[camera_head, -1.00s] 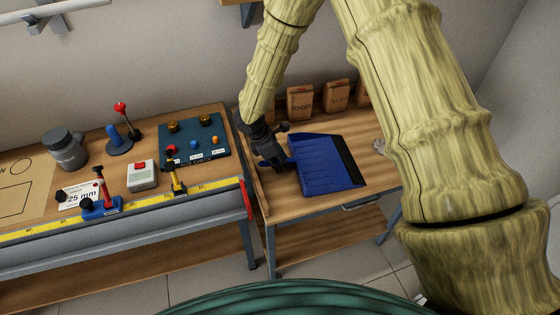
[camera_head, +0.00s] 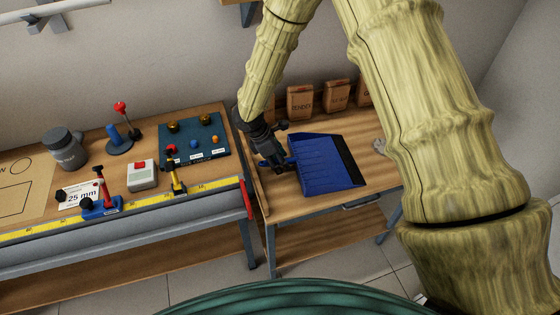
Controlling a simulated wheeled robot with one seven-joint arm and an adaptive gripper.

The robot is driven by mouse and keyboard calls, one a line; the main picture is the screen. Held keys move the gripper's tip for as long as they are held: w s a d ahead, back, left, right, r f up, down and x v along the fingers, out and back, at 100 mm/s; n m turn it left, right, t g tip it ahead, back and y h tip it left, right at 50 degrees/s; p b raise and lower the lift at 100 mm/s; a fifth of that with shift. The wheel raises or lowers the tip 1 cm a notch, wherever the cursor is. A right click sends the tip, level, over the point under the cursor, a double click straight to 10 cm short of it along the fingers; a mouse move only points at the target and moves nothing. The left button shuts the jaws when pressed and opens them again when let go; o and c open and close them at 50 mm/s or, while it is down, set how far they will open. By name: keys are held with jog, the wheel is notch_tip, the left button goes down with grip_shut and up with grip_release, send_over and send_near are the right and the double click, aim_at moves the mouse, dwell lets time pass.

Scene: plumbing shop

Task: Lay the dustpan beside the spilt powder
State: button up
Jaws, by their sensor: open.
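The blue dustpan (camera_head: 322,167) lies on the right-hand wooden table (camera_head: 290,207), with its dark lip toward the right and its handle end toward the left. My gripper (camera_head: 275,162) is open at the dustpan's left side, by the handle end. The handle is mostly hidden by the fingers, and I cannot tell whether they touch it. A small pale grey patch (camera_head: 380,146) shows on the table right of the dustpan, partly hidden behind my arm. It may be the spilt powder.
Several brown paper bags (camera_head: 300,102) stand along the table's back. The left workbench (camera_head: 215,116) holds a blue-green board (camera_head: 193,142), a grey jar (camera_head: 65,150), a white box with a red button (camera_head: 142,176), and a yellow rule (camera_head: 140,206). My arm covers the table's right part.

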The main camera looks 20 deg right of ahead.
jog(key=v, duration=1.1)
jog(key=shift+r, duration=0.15)
